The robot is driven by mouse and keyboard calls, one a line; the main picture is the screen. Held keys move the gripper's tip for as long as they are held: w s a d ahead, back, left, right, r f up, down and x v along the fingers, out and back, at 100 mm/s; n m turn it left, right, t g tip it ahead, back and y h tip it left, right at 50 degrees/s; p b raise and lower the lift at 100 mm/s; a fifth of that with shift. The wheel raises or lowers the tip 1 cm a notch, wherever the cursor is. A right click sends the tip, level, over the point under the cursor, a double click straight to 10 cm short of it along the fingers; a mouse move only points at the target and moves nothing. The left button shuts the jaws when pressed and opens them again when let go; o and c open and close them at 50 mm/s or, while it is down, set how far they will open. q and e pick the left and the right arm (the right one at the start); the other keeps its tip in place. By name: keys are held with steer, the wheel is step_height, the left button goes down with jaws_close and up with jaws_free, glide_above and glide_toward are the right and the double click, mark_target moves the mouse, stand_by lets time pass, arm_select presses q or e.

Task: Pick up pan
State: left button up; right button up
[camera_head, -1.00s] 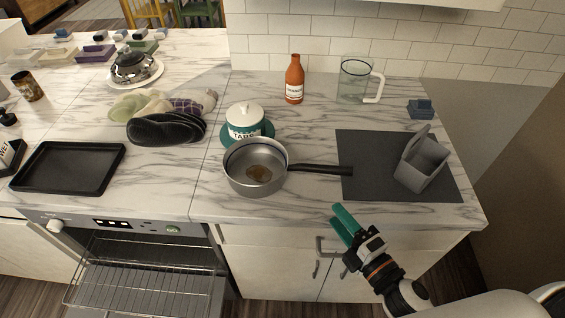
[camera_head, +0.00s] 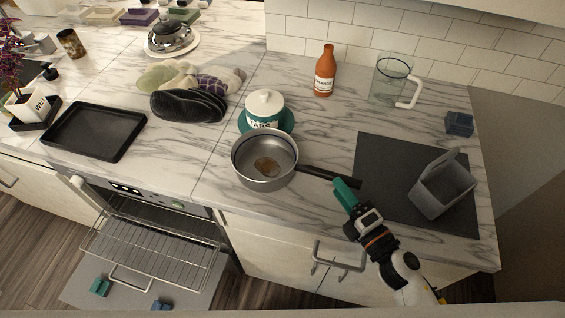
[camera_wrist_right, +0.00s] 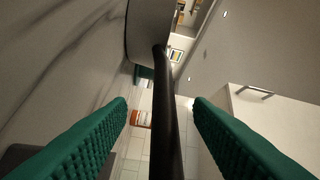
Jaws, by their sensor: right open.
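The grey metal pan (camera_head: 264,178) sits on the marble counter, with a brown patch on its inside bottom. Its long black handle (camera_head: 318,174) points right, toward the dark mat. My right gripper (camera_head: 345,190) is open at the outer end of the handle. In the right wrist view, the handle (camera_wrist_right: 163,110) runs between the two teal fingers (camera_wrist_right: 160,115), with gaps on both sides, and the pan's body (camera_wrist_right: 148,30) is beyond. In the head view the fingers overlap, so the handle's end is partly hidden. My left gripper is not in view.
A green-and-white canister (camera_head: 264,108) stands close behind the pan. A grey holder (camera_head: 443,188) stands on the dark mat (camera_head: 375,170) to the right. An orange bottle (camera_head: 324,72) and a glass jug (camera_head: 390,80) stand behind. The open oven's rack (camera_head: 155,250) juts out below left.

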mark_target(332, 177)
steer(key=x, duration=0.4)
steer(key=shift+s+a+r+p, duration=0.15)
steer(key=shift+r+p, duration=0.1)
steer(key=shift+p, duration=0.15)
steer(key=shift+w+a+f, duration=0.1)
steer(key=shift+w+f, duration=0.05)
steer(key=shift+w, duration=0.15)
steer(key=shift+s, duration=0.15)
steer(key=c, duration=0.4)
jaws_close()
steer(key=shift+r, duration=0.2)
